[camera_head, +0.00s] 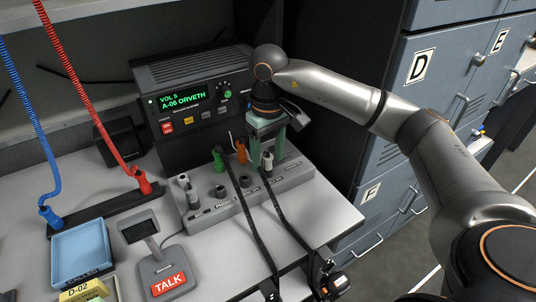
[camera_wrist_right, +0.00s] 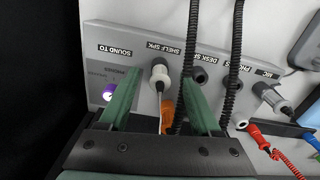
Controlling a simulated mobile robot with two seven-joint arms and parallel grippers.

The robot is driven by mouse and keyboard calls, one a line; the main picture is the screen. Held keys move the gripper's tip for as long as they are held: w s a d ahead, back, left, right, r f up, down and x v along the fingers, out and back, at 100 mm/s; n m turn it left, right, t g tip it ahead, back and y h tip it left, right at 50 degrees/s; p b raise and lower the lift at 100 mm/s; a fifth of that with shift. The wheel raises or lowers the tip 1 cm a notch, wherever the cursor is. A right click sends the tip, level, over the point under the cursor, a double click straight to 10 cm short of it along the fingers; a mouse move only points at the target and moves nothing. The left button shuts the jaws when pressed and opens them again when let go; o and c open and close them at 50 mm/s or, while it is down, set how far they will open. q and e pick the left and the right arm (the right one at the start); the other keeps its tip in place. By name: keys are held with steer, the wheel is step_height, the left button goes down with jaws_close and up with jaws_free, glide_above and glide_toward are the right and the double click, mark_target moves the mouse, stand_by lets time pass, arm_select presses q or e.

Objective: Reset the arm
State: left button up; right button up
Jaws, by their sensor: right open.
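My right arm comes in from the right in the head view. Its gripper (camera_head: 266,152) has two green fingers pointing down over the grey socket panel (camera_head: 225,210). In the right wrist view the gripper (camera_wrist_right: 162,98) is open, with a finger on either side of a pale plug (camera_wrist_right: 160,72) in the socket labelled SHELF SPK. I cannot tell whether a finger touches it. An orange plug (camera_wrist_right: 168,112) shows behind, between the fingers. My left gripper is in neither view.
The radio (camera_head: 195,100) stands behind the panel. Black cords (camera_head: 256,225) hang across the panel's front. A TALK pad (camera_head: 168,280), a blue tray (camera_head: 80,252) and coiled red (camera_head: 95,100) and blue cords (camera_head: 35,115) are to the left. Blue-grey cabinets (camera_head: 440,80) stand at right.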

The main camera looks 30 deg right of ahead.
steer(key=shift+r+p, duration=2.9)
steer(key=shift+r, duration=1.15)
